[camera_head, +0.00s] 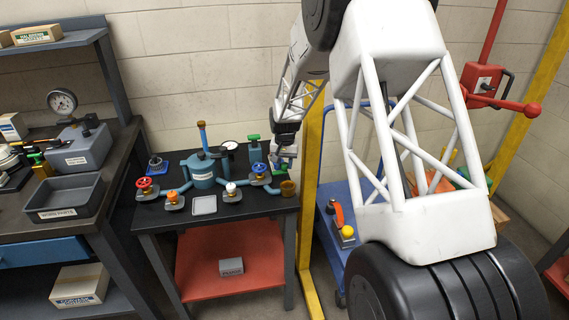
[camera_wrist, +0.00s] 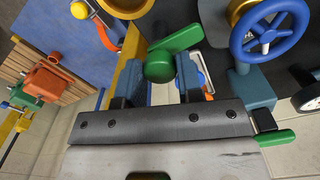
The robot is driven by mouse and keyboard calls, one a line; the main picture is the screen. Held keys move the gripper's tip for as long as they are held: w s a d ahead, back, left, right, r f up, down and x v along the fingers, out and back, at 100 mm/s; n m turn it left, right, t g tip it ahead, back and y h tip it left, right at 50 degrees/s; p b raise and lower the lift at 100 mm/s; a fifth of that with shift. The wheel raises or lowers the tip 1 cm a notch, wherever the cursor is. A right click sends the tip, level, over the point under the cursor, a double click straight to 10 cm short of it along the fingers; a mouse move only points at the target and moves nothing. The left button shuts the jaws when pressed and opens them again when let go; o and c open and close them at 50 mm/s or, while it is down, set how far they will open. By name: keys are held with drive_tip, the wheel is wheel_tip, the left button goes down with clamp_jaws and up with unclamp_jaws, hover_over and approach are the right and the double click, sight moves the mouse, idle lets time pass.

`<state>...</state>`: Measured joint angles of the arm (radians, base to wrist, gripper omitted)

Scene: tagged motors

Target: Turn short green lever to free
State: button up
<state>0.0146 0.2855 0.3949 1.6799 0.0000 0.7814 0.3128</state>
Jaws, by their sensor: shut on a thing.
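A green lever (camera_wrist: 181,38) with a round hub sits between the two fingers of my gripper (camera_wrist: 159,72) in the wrist view. The gripper is shut on it around the hub, and the handle slants up to the right. In the head view my gripper (camera_head: 284,152) is low over the right end of the dark bench, with green (camera_head: 280,170) showing just below it. Another green handle (camera_wrist: 278,138) shows at the lower right of the wrist view; in the head view a green handle (camera_head: 254,137) stands left of my gripper. Any free marking is not readable.
A blue handwheel (camera_wrist: 270,28) is close right of my gripper; it also shows in the head view (camera_head: 259,168). A teal tank (camera_head: 202,175), red wheel (camera_head: 144,183) and orange wheel (camera_head: 172,197) stand leftward. A yellow post (camera_head: 311,190) and blue cart (camera_head: 335,240) are right of the bench.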

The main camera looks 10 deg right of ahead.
sight(285, 164)
drive_tip(key=shift+m, duration=0.4)
drive_tip(key=o, duration=0.9)
drive_tip(key=shift+r, duration=0.1)
drive_tip(key=shift+r, duration=3.85)
